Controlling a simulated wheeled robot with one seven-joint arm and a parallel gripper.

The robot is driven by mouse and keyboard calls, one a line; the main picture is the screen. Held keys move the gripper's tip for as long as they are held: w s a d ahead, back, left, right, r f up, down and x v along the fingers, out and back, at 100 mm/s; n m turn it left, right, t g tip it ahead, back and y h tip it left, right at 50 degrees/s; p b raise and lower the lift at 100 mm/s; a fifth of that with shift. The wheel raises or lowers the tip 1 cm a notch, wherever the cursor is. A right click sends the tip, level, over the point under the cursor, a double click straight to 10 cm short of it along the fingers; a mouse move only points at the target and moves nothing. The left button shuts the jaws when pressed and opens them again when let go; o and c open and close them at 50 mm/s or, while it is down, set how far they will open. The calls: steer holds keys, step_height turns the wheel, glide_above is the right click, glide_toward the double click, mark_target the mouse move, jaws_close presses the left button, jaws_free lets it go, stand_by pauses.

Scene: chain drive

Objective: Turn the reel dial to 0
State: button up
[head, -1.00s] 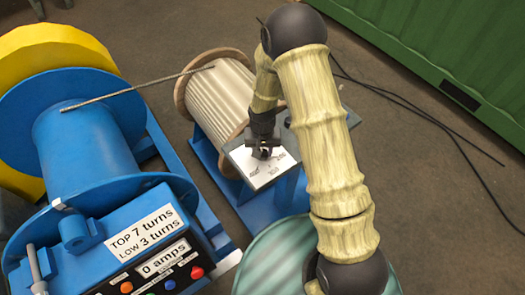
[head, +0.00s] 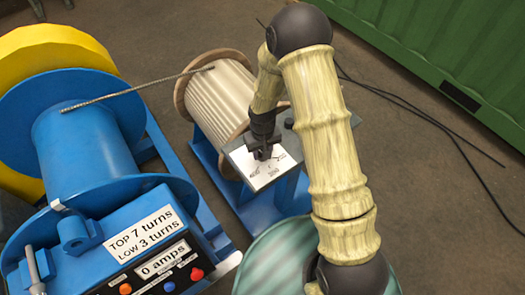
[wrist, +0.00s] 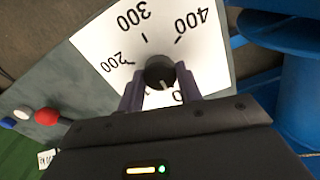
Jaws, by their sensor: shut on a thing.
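The reel dial is a black knob (wrist: 159,70) on a white scale plate (wrist: 115,45), which also shows in the head view (head: 270,178). In the wrist view the plate reads 200, 300 and 400, with a partly hidden 0 mark just below and right of the knob. A small pale mark on the knob points toward the bottom of that view, close to the 0 but not clearly on it. My gripper (wrist: 160,84) is shut on the knob, one dark finger on each side. In the head view my gripper (head: 264,153) points down over the plate.
A reel (head: 222,100) with wooden flanges stands behind the plate on a blue frame. A blue winch drum (head: 85,140) and its panel, reading 0 amps, stand at left. A striped teal round object (head: 275,262) is in front. A green container (head: 450,50) is at right.

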steer(key=o, duration=1)
steer(key=shift+r, duration=0.1)
step_height(320, 180, up, 17)
steer(key=b, duration=0.1)
steer(key=shift+r, duration=0.15)
steer(key=s+d+r+m+t, duration=0.2)
steer(key=s+d+r+m, duration=0.1)
steer(key=s+d, duration=0.9)
steer(key=shift+s+d+m+t, duration=0.3)
steer(key=shift+d+m, duration=0.2)
steer(key=shift+d, duration=0.35)
steer(key=shift+r, duration=0.1)
